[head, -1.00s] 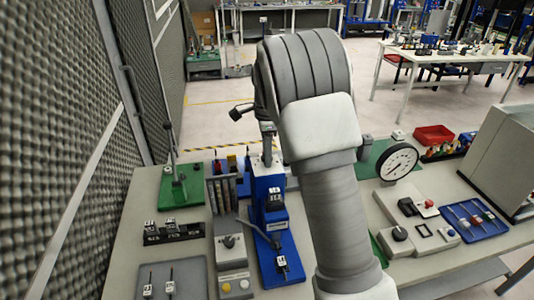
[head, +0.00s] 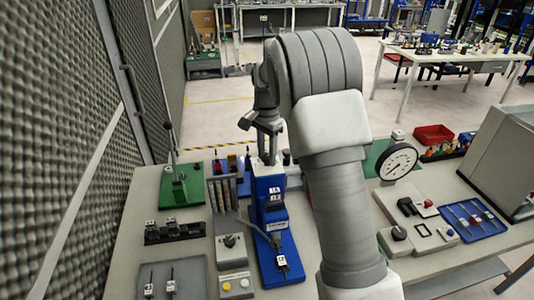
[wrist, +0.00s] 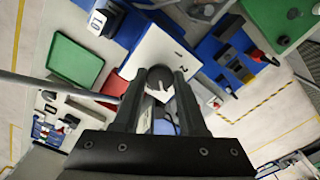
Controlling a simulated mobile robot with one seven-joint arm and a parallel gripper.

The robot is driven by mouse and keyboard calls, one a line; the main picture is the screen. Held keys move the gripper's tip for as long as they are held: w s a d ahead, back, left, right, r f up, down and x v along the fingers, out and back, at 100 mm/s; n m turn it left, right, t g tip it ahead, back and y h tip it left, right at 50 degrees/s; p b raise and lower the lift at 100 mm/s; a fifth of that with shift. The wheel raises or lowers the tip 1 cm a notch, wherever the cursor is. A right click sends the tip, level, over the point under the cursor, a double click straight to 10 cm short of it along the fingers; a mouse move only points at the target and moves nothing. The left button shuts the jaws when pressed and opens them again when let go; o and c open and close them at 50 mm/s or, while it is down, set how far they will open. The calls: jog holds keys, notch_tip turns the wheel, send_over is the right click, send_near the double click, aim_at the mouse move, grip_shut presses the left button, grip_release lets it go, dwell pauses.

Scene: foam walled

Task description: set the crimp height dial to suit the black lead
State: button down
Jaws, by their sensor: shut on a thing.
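A blue crimp press (head: 268,190) stands on the bench with a white-tagged piece (head: 282,262) at its front. My gripper (head: 266,150) is over the press top, fingers pointing down. In the wrist view, my gripper (wrist: 160,84) is shut on a dark round knob (wrist: 160,74), seemingly the crimp height dial, above a pale plate. The fingers hide part of the knob, and its setting is not readable. Dark leads with white tags (head: 170,285) lie on a grey tray (head: 190,268) at front left. I cannot tell which is the black lead.
A green stand (head: 182,190) and a black rack (head: 175,232) are left of the press. A grey box with a knob (head: 230,242) is close beside it. A round gauge (head: 398,161) and a blue tray (head: 474,220) are at right.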

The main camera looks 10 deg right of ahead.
aim_at(267, 157)
dwell(0.3)
jog(key=shift+c, duration=2.2)
grip_release()
jog(key=shift+r, duration=0.1)
notch_tip(267, 157, up, 17)
jog(key=shift+r, duration=0.15)
